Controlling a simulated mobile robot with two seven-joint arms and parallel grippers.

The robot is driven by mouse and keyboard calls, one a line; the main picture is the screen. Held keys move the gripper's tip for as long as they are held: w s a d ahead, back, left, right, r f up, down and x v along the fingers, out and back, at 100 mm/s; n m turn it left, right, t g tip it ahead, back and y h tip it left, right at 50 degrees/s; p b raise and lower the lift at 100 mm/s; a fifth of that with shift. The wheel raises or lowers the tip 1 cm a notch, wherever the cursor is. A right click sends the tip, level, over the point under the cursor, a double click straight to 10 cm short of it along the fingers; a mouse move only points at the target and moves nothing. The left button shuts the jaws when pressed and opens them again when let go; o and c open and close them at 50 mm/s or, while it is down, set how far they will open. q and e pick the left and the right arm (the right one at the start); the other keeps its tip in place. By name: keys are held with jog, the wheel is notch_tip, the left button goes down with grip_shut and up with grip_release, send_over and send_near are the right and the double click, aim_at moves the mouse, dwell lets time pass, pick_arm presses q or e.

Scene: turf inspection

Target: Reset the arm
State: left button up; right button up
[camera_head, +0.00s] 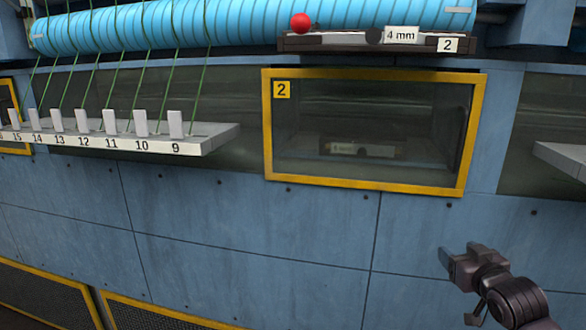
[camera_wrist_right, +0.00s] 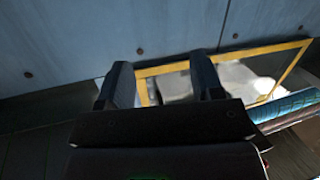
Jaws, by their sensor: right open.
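My right gripper (camera_head: 461,262) is at the lower right of the head view, in front of the blue panel wall. It is below and to the right of a yellow-framed window (camera_head: 364,186) labelled 2. Its jaws are open, and nothing shows between them. In the right wrist view the two dark fingers (camera_wrist_right: 160,85) stand apart, with the blue wall and part of a yellow frame (camera_wrist_right: 222,58) beyond them. My left gripper does not show in either view.
A blue ribbed roller (camera_head: 150,26) runs along the top. A red ball (camera_head: 301,22) sits by a dark ledge (camera_head: 340,44) with a "4 mm" tag. A numbered shelf (camera_head: 205,143) with white blocks and green strands juts out at left. Another shelf (camera_head: 562,157) is at the right edge.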

jog(key=s+a+f+g, duration=0.2)
jog(key=s+f, duration=0.5)
jog(key=f, duration=0.3)
jog(key=s+a+f+g, duration=0.1)
jog(key=s+f, duration=0.6)
jog(key=f, duration=0.3)
jog(key=s+a+f+g, duration=0.1)
jog(key=s+a+f, duration=0.1)
jog(key=s+f, duration=0.3)
jog(key=s+a+f+g, duration=0.1)
jog(key=s+a+f, duration=0.2)
jog(key=s, duration=0.9)
notch_tip(320, 180, down, 3)
jog(key=shift+r+m, duration=0.1)
jog(key=shift+m, duration=0.2)
